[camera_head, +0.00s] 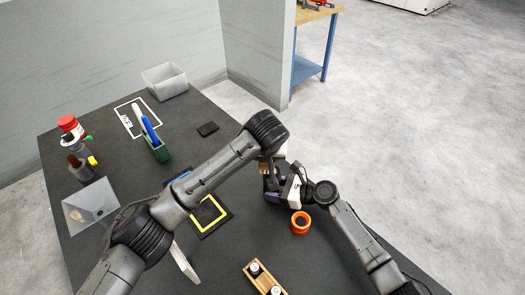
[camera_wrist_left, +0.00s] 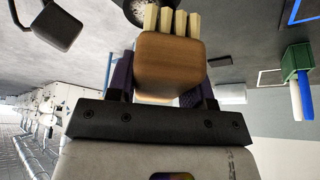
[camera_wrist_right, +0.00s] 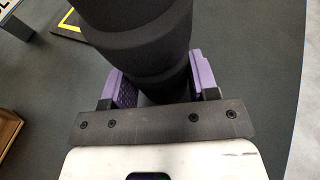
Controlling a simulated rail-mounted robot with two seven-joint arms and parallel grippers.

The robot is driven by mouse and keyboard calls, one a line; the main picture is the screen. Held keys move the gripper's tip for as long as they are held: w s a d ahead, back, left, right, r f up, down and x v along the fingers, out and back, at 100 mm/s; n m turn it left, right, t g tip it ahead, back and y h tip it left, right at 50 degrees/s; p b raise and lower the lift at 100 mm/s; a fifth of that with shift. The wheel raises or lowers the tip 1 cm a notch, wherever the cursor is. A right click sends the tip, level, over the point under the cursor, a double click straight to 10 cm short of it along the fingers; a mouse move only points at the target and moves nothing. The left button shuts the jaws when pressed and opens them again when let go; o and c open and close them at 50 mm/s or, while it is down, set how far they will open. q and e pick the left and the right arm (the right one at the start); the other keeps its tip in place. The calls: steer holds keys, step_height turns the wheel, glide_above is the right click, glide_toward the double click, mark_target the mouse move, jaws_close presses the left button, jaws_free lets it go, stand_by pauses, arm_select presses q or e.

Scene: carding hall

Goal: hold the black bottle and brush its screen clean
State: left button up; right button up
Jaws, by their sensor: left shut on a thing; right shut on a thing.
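My left gripper (camera_wrist_left: 165,88) is shut on a brush with a wooden block (camera_wrist_left: 172,62) and pale bristles (camera_wrist_left: 172,20). The bristles point away from the gripper. My right gripper (camera_wrist_right: 160,88) is shut on the black bottle (camera_wrist_right: 140,35), with a purple finger on each side of it. A dark, speckled round face (camera_wrist_left: 137,8) shows at the top edge of the left wrist view, close beside the bristles; it looks like the bottle's screen. I cannot tell whether the bristles touch it. In the head view both grippers meet above the table's right side, and my left arm partly hides them.
An orange ring (camera_head: 300,223) stands just below the right gripper on the dark table (camera_head: 190,110). A wooden rack (camera_head: 258,275) with bottles is at the front. A yellow-framed mat (camera_head: 210,226), a green holder (camera_head: 160,152) and a grey bin (camera_head: 165,83) lie to the left and behind.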

arm_select(q)
steer(key=shift+s+d+r+g, duration=0.15)
steer(key=shift+s+r+g, duration=0.2)
steer(key=shift+s, duration=0.3)
arm_select(e)
steer(key=shift+s+a+f, duration=0.2)
steer(key=shift+s+f, duration=0.05)
steer(key=shift+f, duration=0.3)
arm_select(q)
steer(key=shift+r, duration=0.4)
steer(key=shift+d+r, duration=0.55)
steer(key=shift+d, duration=0.05)
arm_select(e)
steer(key=shift+d, duration=0.75)
arm_select(q)
steer(key=shift+r, duration=0.1)
steer(key=shift+w+d+r, duration=0.15)
steer(key=shift+d+r, duration=0.25)
steer(key=shift+r, duration=0.35)
arm_select(e)
steer(key=shift+d, duration=0.5)
arm_select(q)
steer(key=shift+a+r, duration=0.15)
steer(key=shift+r, duration=0.75)
steer(key=shift+p, duration=0.3)
arm_select(e)
steer(key=shift+a, duration=0.1)
